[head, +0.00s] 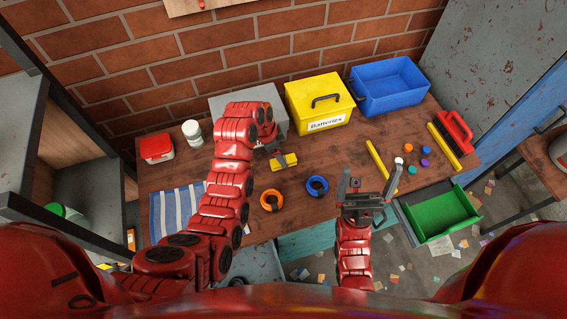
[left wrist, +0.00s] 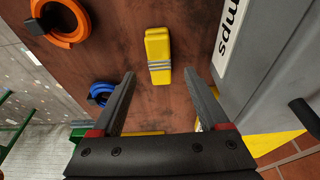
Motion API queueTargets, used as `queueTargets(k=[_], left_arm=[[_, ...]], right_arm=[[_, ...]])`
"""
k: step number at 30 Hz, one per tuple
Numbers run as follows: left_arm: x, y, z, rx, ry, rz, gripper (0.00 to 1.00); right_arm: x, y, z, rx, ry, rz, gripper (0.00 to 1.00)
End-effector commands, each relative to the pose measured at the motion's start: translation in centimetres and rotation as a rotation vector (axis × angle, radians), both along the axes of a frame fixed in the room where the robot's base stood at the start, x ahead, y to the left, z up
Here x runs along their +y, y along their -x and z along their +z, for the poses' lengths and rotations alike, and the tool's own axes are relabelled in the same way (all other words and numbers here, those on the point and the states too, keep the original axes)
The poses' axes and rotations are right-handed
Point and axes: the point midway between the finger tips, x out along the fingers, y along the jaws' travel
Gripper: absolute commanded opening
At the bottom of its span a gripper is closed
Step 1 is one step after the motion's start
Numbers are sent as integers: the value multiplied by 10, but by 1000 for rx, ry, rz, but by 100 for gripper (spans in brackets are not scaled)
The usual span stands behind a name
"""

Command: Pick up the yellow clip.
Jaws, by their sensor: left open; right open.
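The yellow clip (head: 290,160) lies on the wooden table in front of the grey box. In the left wrist view the clip (left wrist: 157,46) is a yellow block with grey bands across it. My left gripper (left wrist: 159,75) is open and empty, its two fingers pointing toward the clip. The clip shows in line with the gap between the fingertips, past them and apart from them. In the head view my left gripper (head: 277,149) is small and close by the clip, partly hidden by its own arm. My right gripper (head: 372,168) is open and empty over the table's front right part.
The grey box (head: 274,98) stands close behind the clip, beside a yellow box (head: 318,90) and blue bin (head: 390,97). Orange (head: 271,200) and blue (head: 317,186) rings lie in front. Yellow bars (head: 381,167) and small pucks lie right. A green tray (head: 440,213) sits at the front edge.

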Motion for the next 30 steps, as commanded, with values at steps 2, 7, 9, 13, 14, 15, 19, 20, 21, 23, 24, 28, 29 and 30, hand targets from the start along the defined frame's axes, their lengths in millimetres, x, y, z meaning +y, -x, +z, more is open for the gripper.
queueTargets(k=[2,7,9,13,14,15,19,20,21,23,24,28,29,30], left_arm=[[-1,0,-2,-1,0,0,78],[-2,0,-8,0,-1,0,78],[-3,0,-14,2,-1,-1,78],[-6,0,-28,2,-2,0,78],[-6,0,-31,3,-1,0,78],[-8,-1,-37,1,-1,1,78],[-10,-3,-47,-1,0,1,78],[-11,-4,-49,-2,0,1,78],[-11,-4,-51,-3,0,2,78],[-11,-4,-54,-3,0,2,78],[-11,-4,-54,-3,0,2,78],[-12,-4,-56,-4,1,2,78],[-12,-4,-56,-4,0,2,78],[-12,-4,-56,-4,1,2,78]], right_arm=[[0,0,4,1,0,0,100],[0,0,12,1,0,0,100],[0,0,19,1,0,0,100],[0,0,32,1,0,0,100],[0,0,34,1,0,0,100],[0,0,34,1,0,0,100],[0,0,37,1,0,0,100],[0,0,38,1,0,0,100],[0,0,39,1,0,0,100],[0,0,39,1,0,0,100],[0,0,39,1,0,0,100],[0,0,39,1,0,0,100],[0,0,39,1,0,0,100],[0,0,39,1,0,0,100]])
